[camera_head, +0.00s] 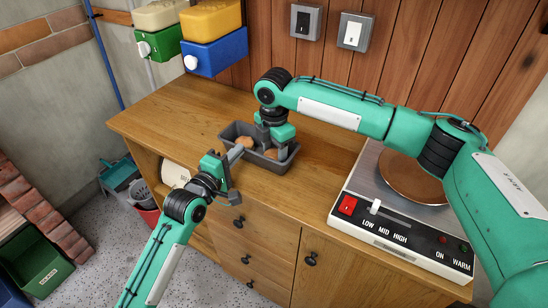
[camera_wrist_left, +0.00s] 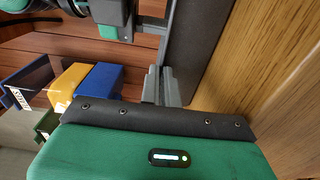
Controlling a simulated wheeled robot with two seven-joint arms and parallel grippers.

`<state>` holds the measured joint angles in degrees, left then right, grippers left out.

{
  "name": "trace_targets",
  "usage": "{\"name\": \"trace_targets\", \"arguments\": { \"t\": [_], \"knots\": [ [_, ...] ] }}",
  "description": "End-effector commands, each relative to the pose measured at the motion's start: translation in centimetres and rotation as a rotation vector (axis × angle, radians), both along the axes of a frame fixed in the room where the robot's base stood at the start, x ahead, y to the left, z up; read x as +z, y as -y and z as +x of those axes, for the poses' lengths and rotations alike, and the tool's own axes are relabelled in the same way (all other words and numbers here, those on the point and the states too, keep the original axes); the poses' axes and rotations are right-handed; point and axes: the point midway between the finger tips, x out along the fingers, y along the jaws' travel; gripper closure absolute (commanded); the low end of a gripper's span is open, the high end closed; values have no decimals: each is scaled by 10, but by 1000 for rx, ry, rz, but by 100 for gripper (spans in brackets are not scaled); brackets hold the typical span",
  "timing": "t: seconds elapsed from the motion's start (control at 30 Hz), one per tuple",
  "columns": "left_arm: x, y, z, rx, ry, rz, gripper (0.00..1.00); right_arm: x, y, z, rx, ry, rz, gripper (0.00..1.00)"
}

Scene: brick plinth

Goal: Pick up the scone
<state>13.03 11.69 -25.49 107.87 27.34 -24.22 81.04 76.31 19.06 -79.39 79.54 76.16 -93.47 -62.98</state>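Two brown round scones lie in a dark grey tray (camera_head: 239,126) on the wooden counter in the head view. One scone (camera_head: 244,143) is towards the left end. The other scone (camera_head: 272,154) is partly hidden under my right gripper (camera_head: 272,147). The right gripper points down into the tray; whether its fingers touch or hold that scone cannot be told. My left gripper (camera_head: 238,153) is at the tray's near left side, with its fingers close together and no scone between them. Its fingers also show in the left wrist view (camera_wrist_left: 164,84), beside the dark tray wall (camera_wrist_left: 197,40).
A warmer (camera_head: 400,235) with a round plate stands on the counter at right. Blue (camera_head: 216,54) and green (camera_head: 160,43) dispensers hang at the back left. The counter's left part is clear. A paper roll (camera_head: 176,175) sits below its edge.

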Motion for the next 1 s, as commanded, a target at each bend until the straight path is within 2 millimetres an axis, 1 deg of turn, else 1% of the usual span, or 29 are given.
{"name": "trace_targets", "arguments": {
  "t": [0.03, 0.07, 0.1, 0.37, 0.47, 0.57, 0.8, 0.9, 1.0],
  "knots": [
    [-1, 0, 0, 0, -2, 2, 100, 0, 0, 0, 0, 0, 0, 63],
    [-1, 0, 0, 0, -2, 2, 100, 0, 0, 0, 0, 0, 0, 69],
    [-1, 0, 0, 0, -2, 2, 100, 0, 0, 0, 0, 0, 0, 71],
    [-1, 0, 0, 0, -2, 2, 100, 0, 0, 0, 0, 0, 0, 71],
    [-1, 0, 0, 0, -2, 2, 100, 5, 0, 0, 0, 1, 1, 71],
    [-1, 0, 0, 0, -2, 2, 100, 18, -1, 0, 0, 2, 2, 72],
    [-2, 0, 0, 0, -2, 2, 100, 67, -1, 0, 1, 3, 2, 72],
    [-2, 0, 0, 0, -2, 2, 100, 83, 0, 0, 1, 2, 1, 72],
    [-2, 0, 0, 0, -2, 2, 100, 94, 0, 0, 0, 1, 1, 72]
  ]
}}
